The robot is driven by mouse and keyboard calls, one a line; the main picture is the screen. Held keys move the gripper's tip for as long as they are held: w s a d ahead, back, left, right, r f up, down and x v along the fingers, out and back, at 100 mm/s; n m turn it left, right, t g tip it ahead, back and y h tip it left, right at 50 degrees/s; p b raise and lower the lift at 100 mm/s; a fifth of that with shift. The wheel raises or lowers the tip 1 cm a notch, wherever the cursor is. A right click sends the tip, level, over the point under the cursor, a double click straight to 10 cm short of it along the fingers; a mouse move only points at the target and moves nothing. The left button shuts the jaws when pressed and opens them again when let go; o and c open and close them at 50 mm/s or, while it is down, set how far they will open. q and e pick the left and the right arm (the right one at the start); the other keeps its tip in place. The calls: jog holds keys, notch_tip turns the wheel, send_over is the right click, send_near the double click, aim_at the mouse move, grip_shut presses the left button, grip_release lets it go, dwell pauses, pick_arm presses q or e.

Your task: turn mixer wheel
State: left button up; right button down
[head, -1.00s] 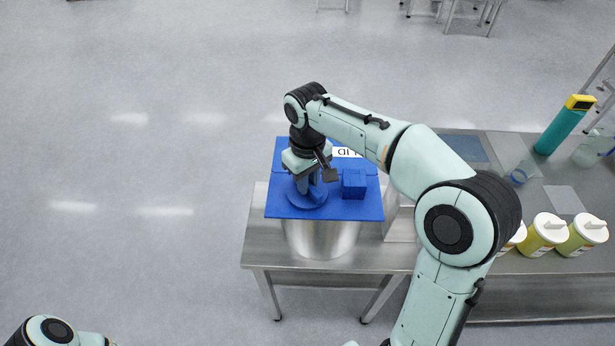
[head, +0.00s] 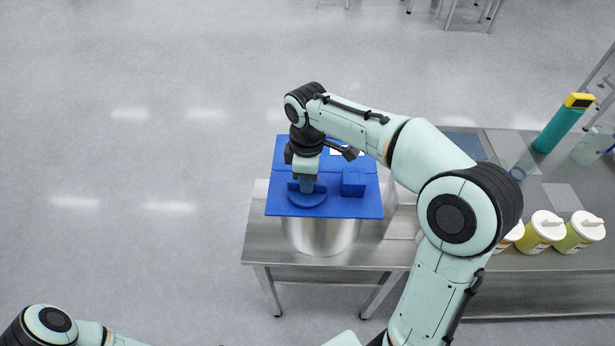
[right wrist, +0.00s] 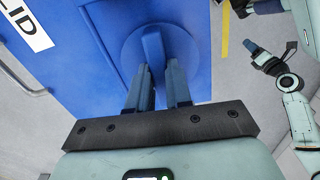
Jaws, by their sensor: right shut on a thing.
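The mixer wheel (head: 310,201) is a round blue disc with a raised bar across it, on the blue lid (head: 345,207) of a steel drum. My right gripper (head: 306,186) points down onto it and is shut on the raised bar. In the right wrist view the two fingers (right wrist: 157,78) sit on either side of the bar, over the wheel's disc (right wrist: 185,50). The near part of the bar is hidden between the fingers. My left arm shows at the lower left of the head view; its gripper's jaws cannot be made out.
A blue block (head: 354,183) stands on the lid just right of the wheel. The steel drum (head: 320,236) stands on a metal table (head: 262,240). Several yellow-green jars (head: 541,232) and a teal bottle (head: 559,130) are on the bench at right. The floor at left is clear.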

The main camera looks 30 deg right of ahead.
jog(key=shift+n, duration=0.4)
jog(key=c, duration=1)
grip_release()
jog(key=shift+c, duration=0.2)
notch_tip(320, 180, up, 13)
jog(key=shift+r, duration=0.2)
